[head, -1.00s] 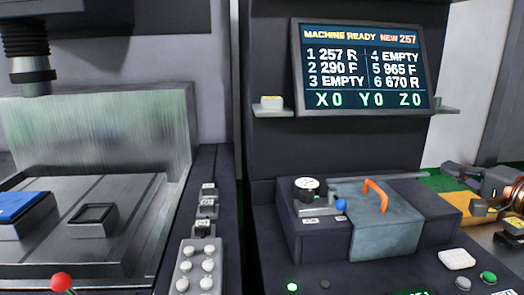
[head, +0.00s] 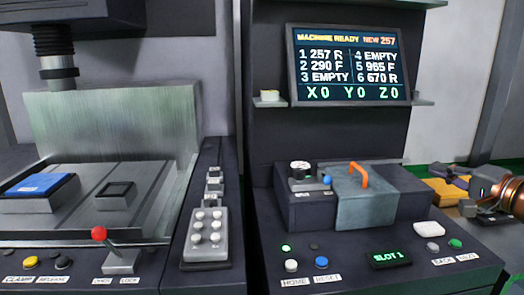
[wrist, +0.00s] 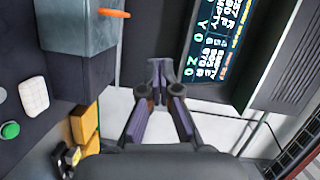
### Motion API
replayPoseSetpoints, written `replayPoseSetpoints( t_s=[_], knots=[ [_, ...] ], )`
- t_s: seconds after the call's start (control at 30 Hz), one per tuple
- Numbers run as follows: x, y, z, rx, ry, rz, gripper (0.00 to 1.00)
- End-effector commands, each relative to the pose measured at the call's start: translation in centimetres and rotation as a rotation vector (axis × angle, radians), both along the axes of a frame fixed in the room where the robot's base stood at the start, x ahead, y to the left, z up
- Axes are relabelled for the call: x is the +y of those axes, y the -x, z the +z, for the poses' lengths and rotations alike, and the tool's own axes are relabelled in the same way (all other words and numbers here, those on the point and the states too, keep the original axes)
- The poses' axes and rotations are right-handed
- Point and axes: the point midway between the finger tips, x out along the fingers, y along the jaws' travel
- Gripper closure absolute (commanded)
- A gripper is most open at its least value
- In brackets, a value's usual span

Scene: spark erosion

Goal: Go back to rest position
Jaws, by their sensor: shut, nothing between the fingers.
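My gripper (wrist: 158,88) shows in the wrist view with its purple-grey fingers together and nothing between them. It is in free air in front of the machine, with the screen beyond it. The machine screen (head: 347,65) reads "MACHINE READY NEW 257", with slots 3 and 4 empty. It also shows, turned on its side, in the wrist view (wrist: 208,40).
A grey-blue box lid with an orange handle (head: 360,174) stands on the console. A red-knobbed lever (head: 99,233), a keypad (head: 206,236) and a "SLOT 1" display (head: 389,259) are along the front. A yellow block (wrist: 84,122) is left of my gripper.

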Motion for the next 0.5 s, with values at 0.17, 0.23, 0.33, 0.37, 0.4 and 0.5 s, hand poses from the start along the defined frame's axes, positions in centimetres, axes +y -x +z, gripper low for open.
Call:
replayPoseSetpoints(
  t_s=[0.17, 0.23, 0.33, 0.37, 0.4, 0.5],
  knots=[
    [3.0, -0.3, -1.5, 0.039, 0.036, 0.061, 1.0],
    [4.5, -0.4, -2.2, 0.058, 0.055, 0.094, 1.0],
    [7.0, -0.5, -3.3, 0.089, 0.087, 0.145, 1.0],
    [7.8, -0.5, -3.7, 0.099, 0.096, 0.162, 1.0],
    [8.9, -0.5, -4.3, 0.115, 0.11, 0.187, 1.0],
    [12.3, -0.2, -6.3, 0.163, 0.156, 0.26, 1.0]
  ],
)
